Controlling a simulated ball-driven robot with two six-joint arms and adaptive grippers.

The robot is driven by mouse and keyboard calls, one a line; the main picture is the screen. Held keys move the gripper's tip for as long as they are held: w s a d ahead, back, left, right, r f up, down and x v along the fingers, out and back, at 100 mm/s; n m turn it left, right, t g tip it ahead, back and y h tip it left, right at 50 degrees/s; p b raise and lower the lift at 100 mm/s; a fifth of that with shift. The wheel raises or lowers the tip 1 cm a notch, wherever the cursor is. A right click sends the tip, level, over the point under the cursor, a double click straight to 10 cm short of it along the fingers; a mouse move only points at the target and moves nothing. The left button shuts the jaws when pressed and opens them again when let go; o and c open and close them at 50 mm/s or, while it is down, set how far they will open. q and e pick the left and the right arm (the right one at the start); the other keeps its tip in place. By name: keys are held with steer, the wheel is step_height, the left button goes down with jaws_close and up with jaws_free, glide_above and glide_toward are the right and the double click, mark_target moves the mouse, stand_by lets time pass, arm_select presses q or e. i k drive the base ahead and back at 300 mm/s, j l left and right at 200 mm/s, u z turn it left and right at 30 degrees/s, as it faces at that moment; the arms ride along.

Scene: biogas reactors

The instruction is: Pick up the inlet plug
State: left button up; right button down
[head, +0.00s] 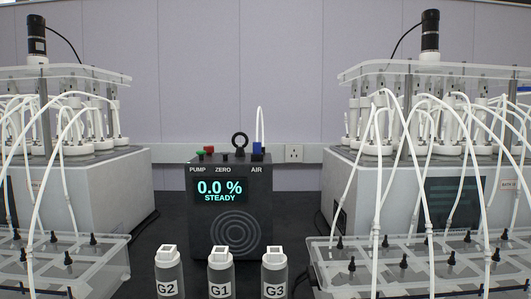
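A dark analyser box (232,238) stands at the centre of the bench, its display reading 0.0 % STEADY. On its top, a black ring-shaped piece (240,139) stands upright between the ZERO and AIR labels; it looks like a plug with a ring handle, but I cannot tell for sure that it is the inlet plug. Beside it, over the AIR label, is a blue fitting (257,148) with a white tube rising from it. Neither of my grippers is in view.
Three bottles labelled G2 (168,275), G1 (221,275) and G3 (273,275) stand in front of the box. Reactor units with hanging white tubes flank it at left (95,175) and right (375,190). Clear trays (105,262) with black fittings sit before them.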

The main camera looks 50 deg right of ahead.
mark_target(257, 146)
steer(key=z, duration=1.35)
